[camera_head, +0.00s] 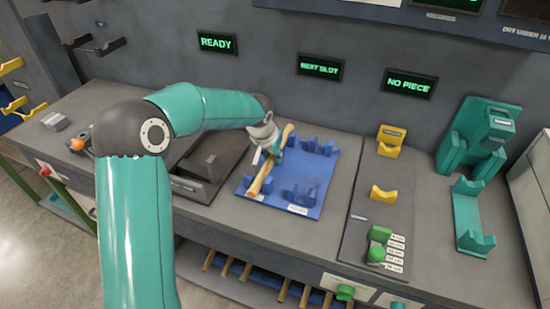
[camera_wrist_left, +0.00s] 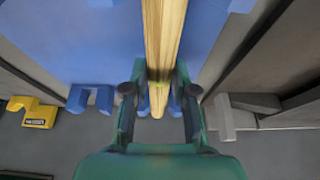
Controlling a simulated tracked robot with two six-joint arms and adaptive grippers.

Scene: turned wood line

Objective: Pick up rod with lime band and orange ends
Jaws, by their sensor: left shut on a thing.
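A pale wooden rod (camera_head: 262,176) lies slanted over the left side of the blue rack (camera_head: 322,208), which has upright notched supports. Its near end looks orange-brown; no lime band can be made out, and its middle is partly covered by my gripper. My left gripper (camera_head: 274,146) is shut on the rod. In the left wrist view the rod (camera_wrist_left: 165,40) runs lengthwise between the two dark fingers of the left gripper (camera_wrist_left: 160,90). Whether the rod rests in the supports or is lifted clear cannot be told. My right gripper is not in view.
A dark grey fixture (camera_head: 205,165) stands left of the blue rack. Yellow cradles (camera_head: 384,194) and a teal fixture (camera_head: 467,215) stand to the right, near a green knob (camera_head: 376,254). Several rods (camera_head: 246,271) lie on a shelf below. Signs hang on the back wall.

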